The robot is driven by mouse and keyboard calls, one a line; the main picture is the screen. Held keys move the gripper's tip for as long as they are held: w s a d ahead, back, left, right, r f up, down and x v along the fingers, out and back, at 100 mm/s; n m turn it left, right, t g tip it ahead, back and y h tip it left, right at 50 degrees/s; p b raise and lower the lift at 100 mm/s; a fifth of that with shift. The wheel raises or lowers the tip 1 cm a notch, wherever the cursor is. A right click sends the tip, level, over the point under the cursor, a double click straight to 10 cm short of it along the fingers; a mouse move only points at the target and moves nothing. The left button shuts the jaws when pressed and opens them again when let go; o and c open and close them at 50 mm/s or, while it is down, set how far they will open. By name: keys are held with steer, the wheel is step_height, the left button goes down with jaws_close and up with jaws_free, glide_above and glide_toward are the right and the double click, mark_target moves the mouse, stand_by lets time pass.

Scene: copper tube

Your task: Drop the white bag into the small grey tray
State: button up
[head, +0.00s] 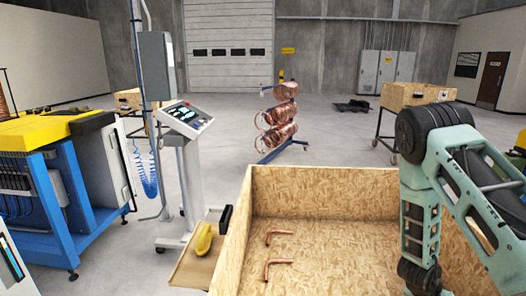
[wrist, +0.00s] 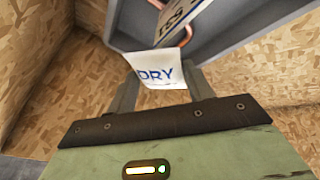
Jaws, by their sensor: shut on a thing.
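The white bag (wrist: 160,76), marked "DRY" in blue, is between the fingers of my gripper (wrist: 161,90) in the wrist view. My gripper is shut on it. A grey tray (wrist: 232,32) lies beyond the bag at the top of that view; the bag overlaps its near edge in the picture. I cannot tell whether the two touch. In the head view my gripper, the bag and the grey tray are not seen; only my arm shows at the right.
A copper tube (wrist: 187,36) and a printed card (wrist: 172,22) show at the grey tray. The chipboard crate (head: 330,182) has two bent copper tubes (head: 279,264) on its floor. A control stand (head: 187,120) and a side shelf with a yellow object (head: 205,240) stand left of the crate.

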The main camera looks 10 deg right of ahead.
steer(key=o, duration=1.1)
steer(key=shift+c, duration=0.2)
steer(key=p+v, duration=0.7)
steer(key=v, duration=1)
steer(key=shift+r, duration=0.2)
steer(key=shift+s+a, duration=0.1)
